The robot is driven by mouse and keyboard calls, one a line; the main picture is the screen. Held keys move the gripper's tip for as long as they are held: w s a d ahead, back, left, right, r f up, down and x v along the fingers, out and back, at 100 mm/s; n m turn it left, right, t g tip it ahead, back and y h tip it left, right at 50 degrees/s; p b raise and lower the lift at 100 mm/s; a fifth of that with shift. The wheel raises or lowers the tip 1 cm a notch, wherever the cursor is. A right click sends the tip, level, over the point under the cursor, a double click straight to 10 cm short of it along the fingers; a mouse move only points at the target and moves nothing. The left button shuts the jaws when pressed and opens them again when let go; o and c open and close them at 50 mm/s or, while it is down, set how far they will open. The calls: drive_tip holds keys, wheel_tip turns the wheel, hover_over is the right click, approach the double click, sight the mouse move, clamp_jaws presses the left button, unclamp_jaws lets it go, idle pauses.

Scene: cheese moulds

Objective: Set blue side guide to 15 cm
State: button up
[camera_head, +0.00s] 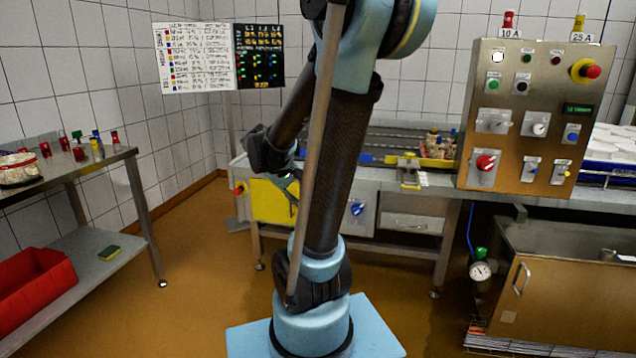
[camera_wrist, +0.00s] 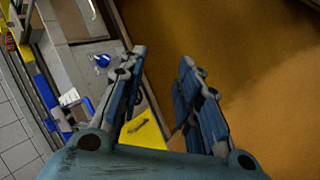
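A blue part (camera_head: 366,158), which looks like the blue side guide, shows at the front edge of the conveyor in the head view, just right of my arm. In the wrist view a blue strip (camera_wrist: 45,92) runs along the conveyor edge at the left; any scale on it is too small to read. My gripper (camera_wrist: 160,62) is open and empty, with its two fingers apart. In the head view my gripper (camera_head: 288,183) hangs in front of the bench, near the yellow panel, partly hidden by my arm. It is apart from the blue part.
The yellow panel (camera_head: 272,201) and a blue knob (camera_head: 357,209) are on the bench front. A yellow guide (camera_head: 438,163) lies farther right on the conveyor. A control box (camera_head: 535,115) stands at the right, a side table (camera_head: 88,262) at the left. The floor between is clear.

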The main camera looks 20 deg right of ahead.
drive_tip(key=w+a+f+n+t+h, duration=0.1)
drive_tip(key=w+h, duration=0.4)
drive_tip(key=w, duration=0.6)
drive_tip(key=w+a+f+h, duration=0.15)
drive_tip(key=w+h, duration=0.25)
drive_tip(key=w, duration=0.7)
drive_tip(key=x, duration=1.7)
drive_tip(key=shift+w+d+r, duration=0.1)
drive_tip(key=shift+w+d, duration=0.1)
drive_tip(key=shift+d, duration=0.1)
drive_tip(key=shift+c, duration=0.5)
clamp_jaws()
